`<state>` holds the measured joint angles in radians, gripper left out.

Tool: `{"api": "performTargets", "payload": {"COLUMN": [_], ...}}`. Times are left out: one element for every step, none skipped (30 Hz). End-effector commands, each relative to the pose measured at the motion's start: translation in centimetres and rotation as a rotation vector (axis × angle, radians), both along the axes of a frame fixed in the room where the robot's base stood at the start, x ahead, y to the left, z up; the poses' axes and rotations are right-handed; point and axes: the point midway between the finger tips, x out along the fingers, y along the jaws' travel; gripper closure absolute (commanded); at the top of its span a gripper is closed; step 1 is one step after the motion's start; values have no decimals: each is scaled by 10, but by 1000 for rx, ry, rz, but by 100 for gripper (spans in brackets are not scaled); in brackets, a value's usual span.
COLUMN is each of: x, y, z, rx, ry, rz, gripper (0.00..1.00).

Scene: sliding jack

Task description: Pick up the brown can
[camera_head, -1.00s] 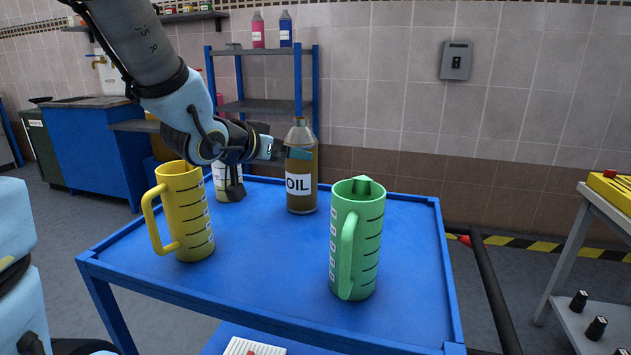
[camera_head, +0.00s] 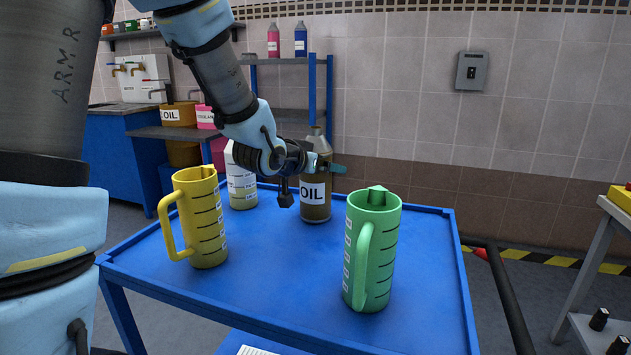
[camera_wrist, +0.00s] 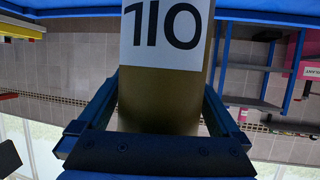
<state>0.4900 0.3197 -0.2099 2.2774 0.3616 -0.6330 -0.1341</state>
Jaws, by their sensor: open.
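The brown can (camera_head: 316,206) is a bottle-shaped oil container with a white OIL label and a grey top. It stands upright at the back of the blue table (camera_head: 270,262). My gripper (camera_head: 325,166) is at its upper part, above the label, and hides some of it. In the wrist view the brown can (camera_wrist: 160,92) fills the middle, upside down, between the two fingers of my open gripper (camera_wrist: 160,100). Gaps show near the fingers, but I cannot tell whether either finger touches the can.
A yellow jug (camera_head: 205,222) stands at the left and a green jug (camera_head: 372,255) at the front right. A white container (camera_head: 241,185) stands left of the can. The table's middle is clear. A dark pole (camera_head: 510,300) runs beside the right edge.

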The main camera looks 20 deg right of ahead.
Motion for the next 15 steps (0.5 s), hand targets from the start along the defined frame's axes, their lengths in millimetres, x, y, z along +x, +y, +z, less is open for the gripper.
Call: {"api": "performTargets", "payload": {"x": [0, 0, 0, 0, 0, 0, 0, 0, 0, 0, 0, 0, 0, 0, 0], "y": [0, 0, 0, 0, 0, 0, 0, 0, 0, 0, 0, 0, 0, 0, 0], "z": [0, 0, 0, 0, 0, 0, 0, 0, 0, 0, 0, 0, 0, 0, 0], "rx": [0, 0, 0, 0, 0, 0, 0, 0, 0, 0, 0, 0, 0, 0, 0], "ry": [0, 0, 0, 0, 0, 0, 0, 0, 0, 0, 0, 0, 0, 0, 0], "rz": [0, 0, 0, 0, 0, 0, 0, 0, 0, 0, 0, 0, 0, 0, 0], "gripper": [0, 0, 3, 7, 10, 15, 18, 21, 26, 29, 33, 37, 40, 44, 48]}}
